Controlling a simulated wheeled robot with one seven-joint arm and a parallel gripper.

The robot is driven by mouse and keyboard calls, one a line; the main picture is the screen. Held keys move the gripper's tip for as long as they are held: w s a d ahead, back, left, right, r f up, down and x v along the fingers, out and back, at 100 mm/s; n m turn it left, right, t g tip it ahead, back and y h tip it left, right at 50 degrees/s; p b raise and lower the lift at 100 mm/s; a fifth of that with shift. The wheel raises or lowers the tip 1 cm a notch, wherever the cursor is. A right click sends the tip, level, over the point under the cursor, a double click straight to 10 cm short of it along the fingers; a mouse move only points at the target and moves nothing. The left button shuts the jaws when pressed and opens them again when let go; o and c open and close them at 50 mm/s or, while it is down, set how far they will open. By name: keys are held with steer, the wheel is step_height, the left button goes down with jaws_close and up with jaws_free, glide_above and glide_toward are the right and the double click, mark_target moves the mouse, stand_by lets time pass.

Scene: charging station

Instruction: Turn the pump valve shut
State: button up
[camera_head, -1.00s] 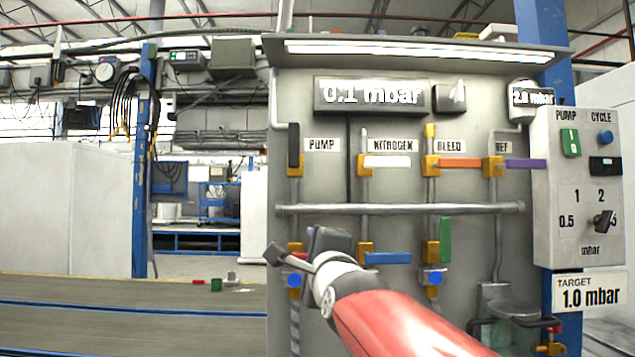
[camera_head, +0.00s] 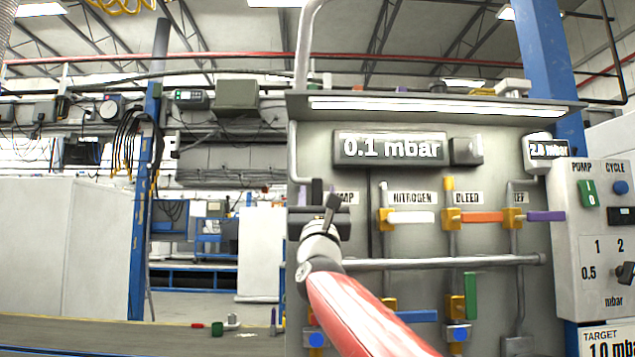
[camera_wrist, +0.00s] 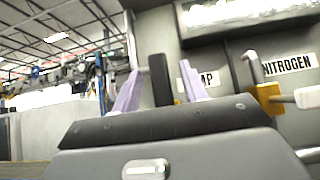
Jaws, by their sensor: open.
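The pump valve handle (camera_head: 317,190) is black and stands upright on the panel's upper row, at the left. My gripper (camera_head: 332,206) is in front of it in the head view and hides the valve body and part of the PUMP label (camera_head: 347,198). In the wrist view the black handle (camera_wrist: 160,80) shows upright between the two pale purple fingers of my gripper (camera_wrist: 158,72). The fingers are open, with a gap to the handle on each side. Contact with the handle cannot be seen.
To the right are the white nitrogen handle (camera_head: 410,217), the orange bleed handle (camera_head: 482,217) and a purple handle (camera_head: 545,216), all level. A horizontal pipe (camera_head: 450,262) runs below. The display (camera_head: 390,148) above reads 0.1 mbar. Left of the panel is open room.

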steer(key=shift+w+r, duration=0.3)
steer(key=shift+w, duration=0.05)
steer(key=shift+c, duration=0.3)
jaws_close()
